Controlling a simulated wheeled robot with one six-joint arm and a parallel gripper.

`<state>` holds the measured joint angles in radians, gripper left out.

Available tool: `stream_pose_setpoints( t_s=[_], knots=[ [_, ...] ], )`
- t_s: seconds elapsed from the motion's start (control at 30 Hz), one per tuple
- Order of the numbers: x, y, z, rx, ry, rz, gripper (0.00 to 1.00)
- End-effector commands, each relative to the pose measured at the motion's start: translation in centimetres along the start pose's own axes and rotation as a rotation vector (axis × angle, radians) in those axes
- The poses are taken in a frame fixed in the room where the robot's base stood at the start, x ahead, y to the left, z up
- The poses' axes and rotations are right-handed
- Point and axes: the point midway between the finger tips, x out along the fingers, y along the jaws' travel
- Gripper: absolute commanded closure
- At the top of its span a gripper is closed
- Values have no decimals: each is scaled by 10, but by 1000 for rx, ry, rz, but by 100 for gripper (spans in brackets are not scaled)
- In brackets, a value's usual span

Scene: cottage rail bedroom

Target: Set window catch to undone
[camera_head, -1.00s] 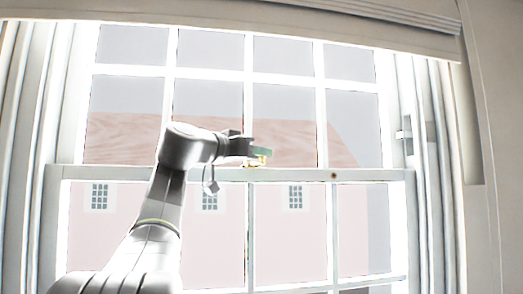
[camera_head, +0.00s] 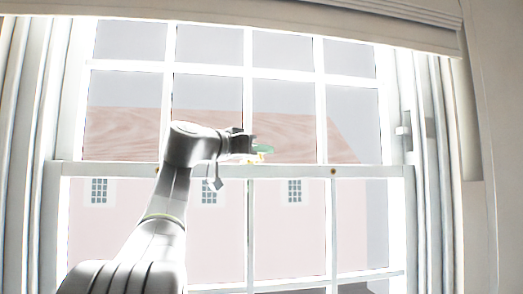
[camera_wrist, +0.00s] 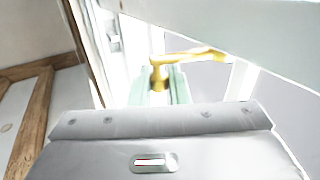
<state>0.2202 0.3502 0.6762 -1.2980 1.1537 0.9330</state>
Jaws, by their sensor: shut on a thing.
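The window catch is a small brass fitting on the meeting rail of the sash window (camera_head: 300,171). In the wrist view the brass catch (camera_wrist: 190,57) has an upright post and a lever arm reaching to the right. My gripper (camera_head: 262,150) is at the catch, just above the rail, near the middle of the window. In the wrist view its pale green fingers (camera_wrist: 158,88) stand on both sides of the brass post, shut on the catch. The lower part of the post is hidden between the fingers.
A blind (camera_head: 300,22) hangs across the window top. Pale side frames and panelling (camera_head: 430,150) stand at the right. A small metal fitting (camera_head: 403,130) is on the right jamb. Brick buildings show beyond the panes. The space right of my gripper along the rail is clear.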

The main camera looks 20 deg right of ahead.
Motion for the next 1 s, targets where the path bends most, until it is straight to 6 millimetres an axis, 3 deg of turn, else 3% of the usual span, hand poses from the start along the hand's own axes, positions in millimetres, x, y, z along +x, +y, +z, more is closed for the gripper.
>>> stream_pose_setpoints(
  t_s=[0.4, 0.8, 0.83, 0.9, 1.0],
  knots=[
    [-17, -7, -2, -1, -11, 304, 100],
    [-19, -7, 0, 2, -10, 331, 100],
    [-19, -7, 0, 2, -10, 331, 78],
    [-19, -7, 0, 2, -10, 331, 65],
    [-19, -7, 0, 2, -10, 330, 65]
  ],
)
